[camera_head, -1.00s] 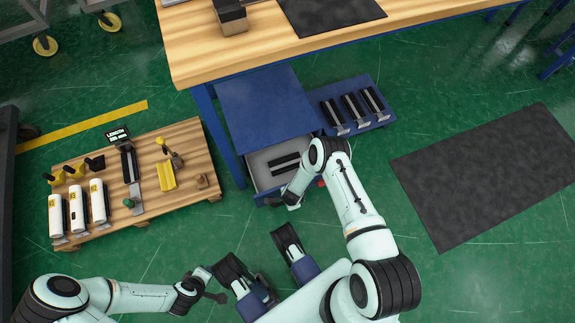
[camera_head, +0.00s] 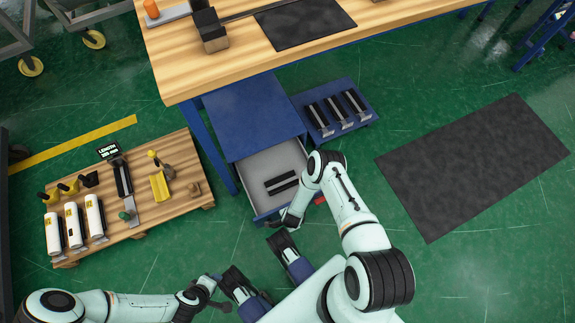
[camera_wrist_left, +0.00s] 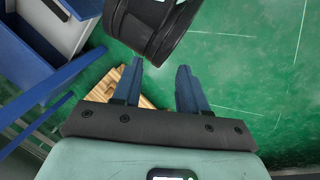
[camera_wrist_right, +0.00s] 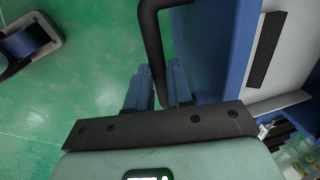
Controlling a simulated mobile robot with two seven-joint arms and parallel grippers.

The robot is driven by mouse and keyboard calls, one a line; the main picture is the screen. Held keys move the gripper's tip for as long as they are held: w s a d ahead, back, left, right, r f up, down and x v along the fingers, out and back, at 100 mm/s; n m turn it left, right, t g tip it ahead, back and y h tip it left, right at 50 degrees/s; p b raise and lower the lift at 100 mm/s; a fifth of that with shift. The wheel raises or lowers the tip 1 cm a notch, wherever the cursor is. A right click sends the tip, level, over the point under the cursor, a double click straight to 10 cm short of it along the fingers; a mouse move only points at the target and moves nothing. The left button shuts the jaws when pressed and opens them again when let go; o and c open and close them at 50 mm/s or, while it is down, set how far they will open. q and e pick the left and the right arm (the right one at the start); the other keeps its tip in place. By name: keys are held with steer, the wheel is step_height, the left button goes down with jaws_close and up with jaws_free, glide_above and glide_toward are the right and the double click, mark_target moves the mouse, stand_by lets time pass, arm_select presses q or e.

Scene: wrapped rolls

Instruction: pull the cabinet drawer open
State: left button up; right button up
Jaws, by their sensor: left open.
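The blue cabinet (camera_head: 240,115) stands under the wooden workbench. Its grey-lined drawer (camera_head: 262,165) is pulled well out and holds black bars (camera_head: 282,182). My right gripper (camera_head: 274,221) is at the drawer front. In the right wrist view, the black bar handle (camera_wrist_right: 153,45) runs down between the fingers of my right gripper (camera_wrist_right: 158,88), which are closed around it. My left gripper (camera_wrist_left: 157,85) is open and empty, away from the cabinet. In the head view it is low, left of centre (camera_head: 218,292). The blue drawer edge (camera_wrist_left: 40,85) also shows in the left wrist view.
A wooden pallet (camera_head: 140,215) with white rolls and tools lies on the left. A blue tray (camera_head: 350,122) with black-and-grey pieces sits right of the cabinet. A workbench (camera_head: 235,65) stands behind. A dark mat (camera_head: 470,165) lies on the clear green floor at right.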

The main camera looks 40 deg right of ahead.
steer(key=shift+o, duration=1.4)
arm_select(q)
steer(key=s+d+r+g+h+p, duration=0.1)
steer(key=s+d+r+g+p, duration=0.1)
steer(key=s+r+p, duration=0.2)
steer(key=shift+s+d+r+p, duration=0.4)
steer(key=shift+s+r, duration=0.4)
steer(key=shift+s, duration=0.35)
arm_select(e)
step_height(320, 180, up, 13)
steer(key=s, duration=0.2)
steer(key=shift+s+a, duration=0.2)
steer(key=shift+a, duration=0.1)
steer(key=shift+r, duration=0.15)
